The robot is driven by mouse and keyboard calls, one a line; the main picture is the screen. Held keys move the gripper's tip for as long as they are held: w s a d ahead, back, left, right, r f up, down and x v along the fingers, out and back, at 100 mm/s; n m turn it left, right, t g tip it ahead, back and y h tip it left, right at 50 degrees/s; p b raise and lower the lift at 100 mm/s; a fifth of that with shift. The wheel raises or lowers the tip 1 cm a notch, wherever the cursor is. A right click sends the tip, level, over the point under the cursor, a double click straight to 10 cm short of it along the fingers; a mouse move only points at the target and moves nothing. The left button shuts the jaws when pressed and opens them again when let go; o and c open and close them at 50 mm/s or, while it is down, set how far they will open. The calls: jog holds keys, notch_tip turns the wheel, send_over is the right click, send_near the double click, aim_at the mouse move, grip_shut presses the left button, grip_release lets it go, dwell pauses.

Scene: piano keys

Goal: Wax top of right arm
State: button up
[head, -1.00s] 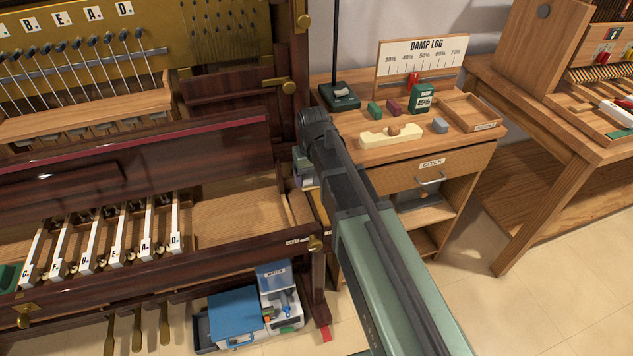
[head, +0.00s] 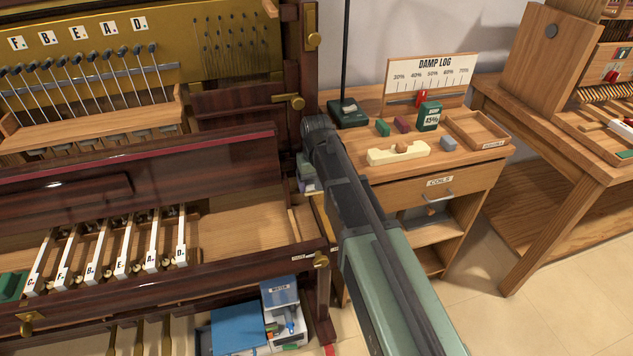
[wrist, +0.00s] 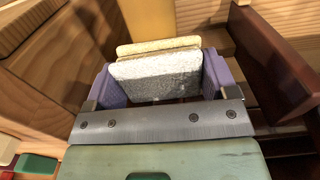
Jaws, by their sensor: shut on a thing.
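My gripper (wrist: 160,82) has purple fingers, shut on a pad (wrist: 157,76) with a speckled pale grey face and a tan layer behind it. In the head view the gripper (head: 308,174) is partly hidden by my arm, beside the piano's right end. The right arm of the piano seems to be the pale wooden strip (head: 325,218) just below the gripper, right of the keys. In the wrist view a tan wooden surface (wrist: 150,18) lies just beyond the pad. I cannot tell whether the pad touches it.
Dark red-brown piano wood (wrist: 275,65) rises at the right of the wrist view. A side cabinet (head: 425,190) with a damp log sign (head: 432,72), small blocks and a tray (head: 475,133) stands close to the right. A blue box (head: 238,328) sits below the keys (head: 122,245).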

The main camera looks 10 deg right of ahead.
jog(key=shift+s+d, duration=0.15)
jog(key=shift+s, duration=3.7)
notch_tip(320, 180, up, 6)
jog(key=p, duration=0.6)
jog(key=shift+w, duration=0.1)
notch_tip(320, 180, up, 3)
jog(key=p, duration=0.3)
